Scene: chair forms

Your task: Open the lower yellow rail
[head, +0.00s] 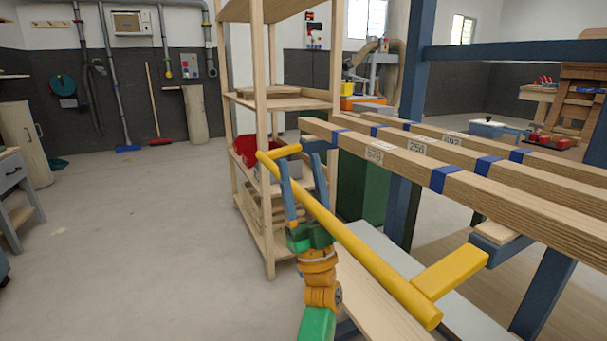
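The yellow rail (365,253) is a long round bar. It runs from near the wooden shelf at the middle down toward the lower right. Short yellow posts at its far end (285,151) and near end (450,272) join it to the blue frame side. My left gripper (300,170) has two blue fingers and reaches up from below at the rail's far part. Its fingers stand apart, one on each side of the bar, and look open. Whether either finger touches the bar is hard to tell. My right gripper is not in view.
Wooden beams (470,190) with blue bands run above the rail on the right. A blue frame (407,120) carries them. A wooden shelf rack (262,130) stands just behind the rail's far end. The floor (130,240) at left is clear.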

